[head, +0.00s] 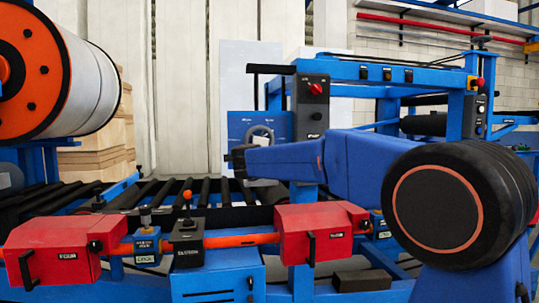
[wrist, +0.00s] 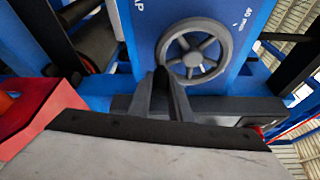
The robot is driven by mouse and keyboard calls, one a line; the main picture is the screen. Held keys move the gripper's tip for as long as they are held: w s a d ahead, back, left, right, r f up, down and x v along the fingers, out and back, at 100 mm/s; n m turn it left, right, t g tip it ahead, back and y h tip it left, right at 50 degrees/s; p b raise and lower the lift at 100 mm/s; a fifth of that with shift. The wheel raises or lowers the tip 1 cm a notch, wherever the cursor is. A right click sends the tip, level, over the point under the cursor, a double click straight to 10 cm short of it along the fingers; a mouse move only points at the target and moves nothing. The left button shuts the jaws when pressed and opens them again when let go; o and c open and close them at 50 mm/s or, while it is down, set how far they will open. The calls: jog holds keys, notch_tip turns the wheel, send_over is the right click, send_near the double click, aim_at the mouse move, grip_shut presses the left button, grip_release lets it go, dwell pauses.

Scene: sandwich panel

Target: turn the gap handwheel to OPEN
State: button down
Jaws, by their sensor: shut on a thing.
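The gap handwheel is a grey spoked wheel on a blue panel (head: 240,122). In the head view the handwheel (head: 262,132) shows above my forearm, its lower part hidden. In the wrist view the handwheel (wrist: 193,59) shows nearly whole, with the panel's lettering ending in "AP" at its left and "40 mm" at its right. My gripper (wrist: 161,76) is shut on the rim at the wheel's lower left. In the head view my gripper (head: 236,158) is at the panel's lower edge. The exact contact is hidden behind the fingers. No OPEN mark is legible.
Red boxes (head: 312,232) joined by an orange bar stand in front, below my arm. A black post with an orange knob (head: 187,194) rises between them. A black control box (head: 311,105) with a red knob is right of the panel. Rollers (head: 150,192) lie behind.

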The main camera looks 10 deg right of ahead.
jog(key=shift+a+f+m+g+y, duration=0.15)
jog(key=shift+a+m+g+y, duration=0.4)
jog(key=shift+m, duration=0.6)
jog(key=shift+a+f+m+g+y, duration=0.1)
jog(key=shift+a+m+g+y, duration=0.2)
jog(key=shift+a+m, duration=0.65)
jog(key=shift+d+m, duration=0.15)
jog(key=shift+m, duration=0.15)
jog(key=c, duration=1.6)
grip_release()
jog(key=shift+c, duration=0.2)
jog(key=shift+r, duration=0.1)
jog(key=shift+s, duration=0.1)
